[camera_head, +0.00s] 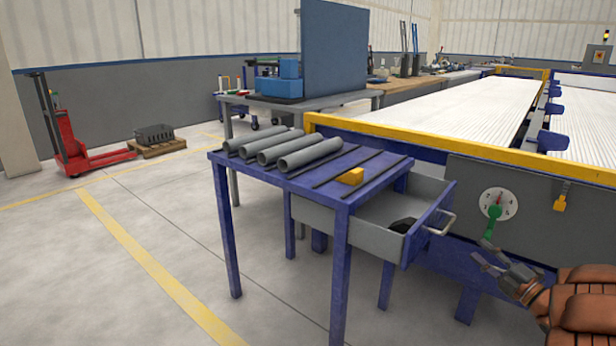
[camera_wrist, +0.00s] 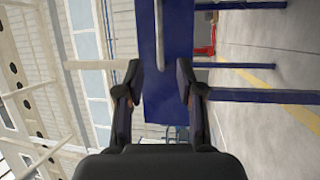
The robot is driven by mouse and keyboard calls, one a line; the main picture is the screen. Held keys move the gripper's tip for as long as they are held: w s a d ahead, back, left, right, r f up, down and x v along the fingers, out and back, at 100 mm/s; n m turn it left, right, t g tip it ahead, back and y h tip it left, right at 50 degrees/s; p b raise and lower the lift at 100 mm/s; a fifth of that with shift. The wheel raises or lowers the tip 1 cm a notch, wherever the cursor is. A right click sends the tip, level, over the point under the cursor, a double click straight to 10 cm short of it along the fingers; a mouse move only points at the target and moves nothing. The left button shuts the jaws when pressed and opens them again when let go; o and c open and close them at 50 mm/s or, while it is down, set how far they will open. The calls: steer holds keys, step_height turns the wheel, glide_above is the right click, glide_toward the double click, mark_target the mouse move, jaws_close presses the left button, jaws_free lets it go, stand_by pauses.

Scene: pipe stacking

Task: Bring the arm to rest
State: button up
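My gripper (camera_head: 487,256) is at the lower right in the head view, to the right of the blue table and in front of the grey machine panel. Its fingers are spread apart with nothing between them. In the wrist view my gripper (camera_wrist: 160,80) also shows open and empty, with the blue drawer front (camera_wrist: 180,100) and its handle beyond the fingers. My arm comes in from the lower right corner of the head view.
Several grey pipes (camera_head: 285,148) lie side by side on the blue table (camera_head: 331,190), with a yellow block (camera_head: 350,177) near them. The drawer (camera_head: 368,233) stands open with a dark object inside. A dial (camera_head: 498,203) is on the panel.

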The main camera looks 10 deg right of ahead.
steer(key=w+d+r+m+g+h+p, duration=0.1)
steer(key=w+r+m+g+h+p, duration=0.2)
steer(key=r+m+h+p, duration=0.55)
steer(key=w+d+r+m+g+h+p, duration=0.1)
steer(key=w+d+r+g+h+p, duration=0.15)
steer(key=r+p, duration=0.7)
steer(key=s+a+r+m+g+h+p, duration=0.1)
steer(key=s+a+r+m+g+h, duration=0.25)
steer(key=r, duration=0.55)
steer(key=s+a+r+m+g+y+p, duration=0.2)
steer(key=s+a+p, duration=0.5)
steer(key=s+a, duration=0.5)
steer(key=s+a+r+m+g+y+p, duration=0.3)
steer(key=s+a+r+g+p, duration=0.2)
steer(key=s+a, duration=0.8)
steer(key=s+a+r+m+g+y+p, duration=0.2)
steer(key=s+a+r+g+y+p, duration=0.1)
steer(key=s+a+p, duration=0.6)
steer(key=s+a+r+g, duration=0.1)
steer(key=s+a+g, duration=0.1)
steer(key=s+a, duration=0.1)
steer(key=shift+s+a+r+m+y, duration=0.3)
steer(key=shift+s+a+y, duration=0.05)
steer(key=shift+a, duration=0.4)
